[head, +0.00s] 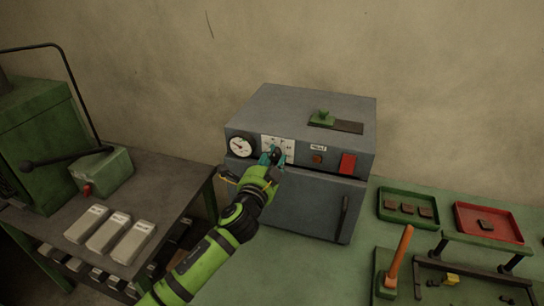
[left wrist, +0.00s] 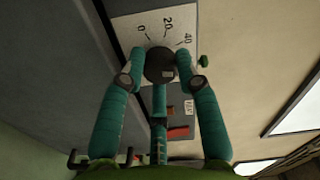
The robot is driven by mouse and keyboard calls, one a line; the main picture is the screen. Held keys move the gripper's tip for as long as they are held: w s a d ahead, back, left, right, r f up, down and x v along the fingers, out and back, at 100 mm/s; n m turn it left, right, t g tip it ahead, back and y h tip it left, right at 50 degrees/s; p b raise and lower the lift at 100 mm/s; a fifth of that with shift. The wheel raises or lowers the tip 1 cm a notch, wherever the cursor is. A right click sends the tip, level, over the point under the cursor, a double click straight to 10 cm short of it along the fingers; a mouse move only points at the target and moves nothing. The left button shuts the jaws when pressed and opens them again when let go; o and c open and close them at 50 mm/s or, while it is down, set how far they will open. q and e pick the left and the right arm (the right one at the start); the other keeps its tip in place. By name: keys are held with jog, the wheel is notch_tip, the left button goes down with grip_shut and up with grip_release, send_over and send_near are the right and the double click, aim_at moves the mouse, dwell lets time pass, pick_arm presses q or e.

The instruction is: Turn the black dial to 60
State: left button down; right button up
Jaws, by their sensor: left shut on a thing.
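The black dial (left wrist: 160,62) shows in the left wrist view on a white scale plate (left wrist: 133,28) with the marks 0, 20 and 40 visible. The rest of the scale is hidden by the dial and fingers. I cannot make out which mark the dial points to. In the head view the scale plate (head: 285,142) is on the front of a grey oven-like box (head: 300,200). My left gripper (head: 276,155) has its teal fingers on either side of the dial and is shut on it. My right gripper is not in view.
A round gauge (head: 241,145) is left of the dial, and a red switch (head: 347,164) is to the right. A green tray (head: 384,210) and a red tray (head: 464,226) lie on the right bench. A dark table (head: 170,190) with grey blocks stands left.

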pick_arm(q)
jog(key=shift+d+r+m+p, duration=0.15)
jog(key=shift+r+m+p, duration=0.15)
jog(key=shift+m, duration=0.9)
jog(key=c, duration=0.9)
grip_release()
jog(key=shift+f, duration=0.1)
jog(key=shift+d+f, duration=0.1)
jog(key=shift+s+a+f, duration=0.1)
jog(key=shift+s+a, duration=0.1)
jog(key=shift+s, duration=0.05)
jog(key=v, duration=1.1)
jog(key=shift+s, duration=0.25)
